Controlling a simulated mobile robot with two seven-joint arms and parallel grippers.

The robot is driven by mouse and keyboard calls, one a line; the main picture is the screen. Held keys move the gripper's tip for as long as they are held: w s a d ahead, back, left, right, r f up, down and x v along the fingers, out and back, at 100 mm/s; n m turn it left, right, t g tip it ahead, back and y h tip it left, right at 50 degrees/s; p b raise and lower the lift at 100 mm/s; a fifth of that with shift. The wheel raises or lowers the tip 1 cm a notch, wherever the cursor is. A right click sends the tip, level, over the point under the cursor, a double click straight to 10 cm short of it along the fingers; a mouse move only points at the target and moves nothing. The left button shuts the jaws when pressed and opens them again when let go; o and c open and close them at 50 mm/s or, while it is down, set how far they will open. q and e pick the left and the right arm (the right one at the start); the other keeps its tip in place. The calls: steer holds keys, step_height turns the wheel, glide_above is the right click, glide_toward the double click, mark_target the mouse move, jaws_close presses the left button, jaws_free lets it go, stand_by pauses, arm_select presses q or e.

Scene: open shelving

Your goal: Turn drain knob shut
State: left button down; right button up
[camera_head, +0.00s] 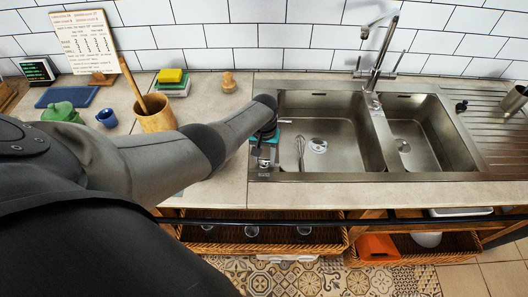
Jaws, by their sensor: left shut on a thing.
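The steel double sink (372,178) is on the right half of the counter. My left arm comes in from the left, and my left gripper (264,160) points down at the left rim of the sink. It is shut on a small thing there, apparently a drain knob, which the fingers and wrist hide. I cannot tell how that knob is turned. A small dark knob (461,106) stands on the right rim of the sink, apart from the gripper. Drains show in the left basin (318,146) and the right basin (404,146). My right gripper is not in view.
A whisk (300,152) is in the left basin. The faucet (374,75) rises behind the sink. A wooden utensil pot (155,113), sponges (172,77), a blue cup (107,118) and a green pot (62,112) stand on the left counter. Baskets sit below.

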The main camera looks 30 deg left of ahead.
mark_target(264, 159)
arm_select(q)
steer(key=shift+n, duration=0.9)
steer(key=shift+c, duration=1.6)
jaws_free()
steer(key=shift+r, duration=0.1)
step_height(264, 159, up, 6)
steer(key=p, duration=0.4)
steer(key=shift+f, duration=0.25)
step_height(264, 159, up, 10)
steer(key=p, duration=0.2)
steer(key=shift+f, duration=0.2)
